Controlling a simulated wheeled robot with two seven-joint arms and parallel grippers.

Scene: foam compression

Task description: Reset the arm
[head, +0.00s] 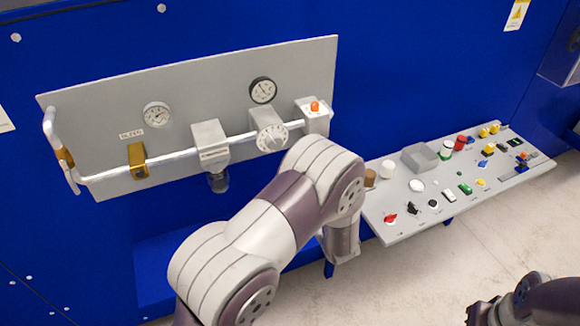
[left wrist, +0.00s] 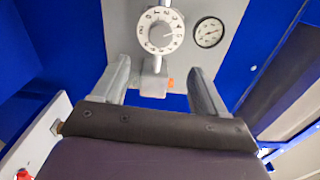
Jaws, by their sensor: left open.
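My left arm (head: 270,225) rises from the bottom middle in the head view and bends down in front of the blue machine. Its gripper is hidden there. In the left wrist view my left gripper (left wrist: 161,85) is open, with two grey fingers apart and no object held. In the head view the dial (head: 271,137) and orange button (head: 315,106) sit on a grey panel (head: 90,110).
A sloped control desk (head: 400,225) with several coloured knobs and buttons stands right of my left arm. A pipe (head: 105,174) with a yellow fitting (head: 137,160) and two gauges are on the panel. Pale floor (head: 420,285) is clear between the arms.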

